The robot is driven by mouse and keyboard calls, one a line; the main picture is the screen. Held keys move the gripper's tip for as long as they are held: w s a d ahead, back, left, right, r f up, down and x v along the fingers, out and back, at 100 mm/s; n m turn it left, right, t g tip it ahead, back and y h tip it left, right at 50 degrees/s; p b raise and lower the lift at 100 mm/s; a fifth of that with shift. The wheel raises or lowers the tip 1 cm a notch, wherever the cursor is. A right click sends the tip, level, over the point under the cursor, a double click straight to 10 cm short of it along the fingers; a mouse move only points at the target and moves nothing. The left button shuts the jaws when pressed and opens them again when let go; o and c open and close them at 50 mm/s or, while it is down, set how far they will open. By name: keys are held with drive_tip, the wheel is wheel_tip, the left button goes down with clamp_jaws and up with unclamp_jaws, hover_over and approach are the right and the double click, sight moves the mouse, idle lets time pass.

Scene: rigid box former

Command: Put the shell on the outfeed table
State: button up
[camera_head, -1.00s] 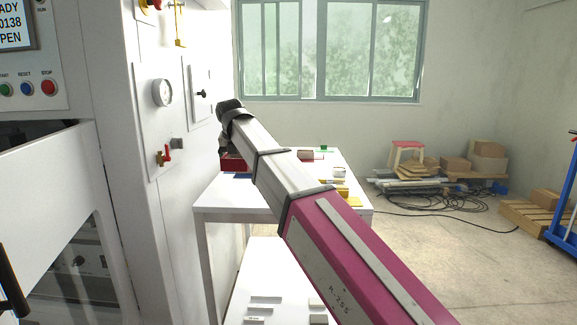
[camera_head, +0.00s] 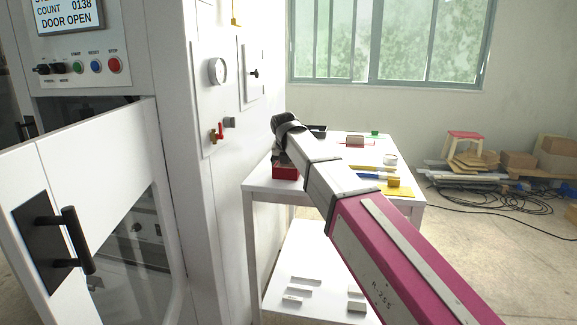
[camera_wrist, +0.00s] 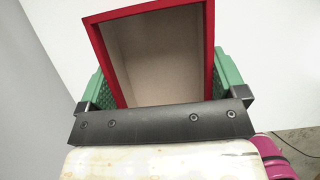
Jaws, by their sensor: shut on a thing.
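The shell (camera_wrist: 150,55) is a red open-topped box with a beige inside. In the wrist view it sits between the green pads of my gripper (camera_wrist: 155,88), which is shut on it. In the head view the red shell (camera_head: 286,172) shows below the dark end of my arm, over the near left part of the white table (camera_head: 262,186), the only table in view. My arm partly covers the table. I cannot tell whether the shell touches the tabletop. The gripper fingers are mostly hidden in the head view.
The table carries a red-brown block (camera_head: 355,141), a white cup (camera_head: 390,159), a yellow pad (camera_head: 398,191) and a green item (camera_head: 375,134). The white machine (camera_head: 215,150) stands close on the left, its door (camera_head: 110,190) open. Small pale pieces lie on the lower shelf (camera_head: 310,265).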

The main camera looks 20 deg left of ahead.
drive_tip(key=o, duration=0.6)
drive_tip(key=shift+o, duration=0.2)
drive_tip(key=v, duration=1.2)
drive_tip(key=shift+r, duration=0.1)
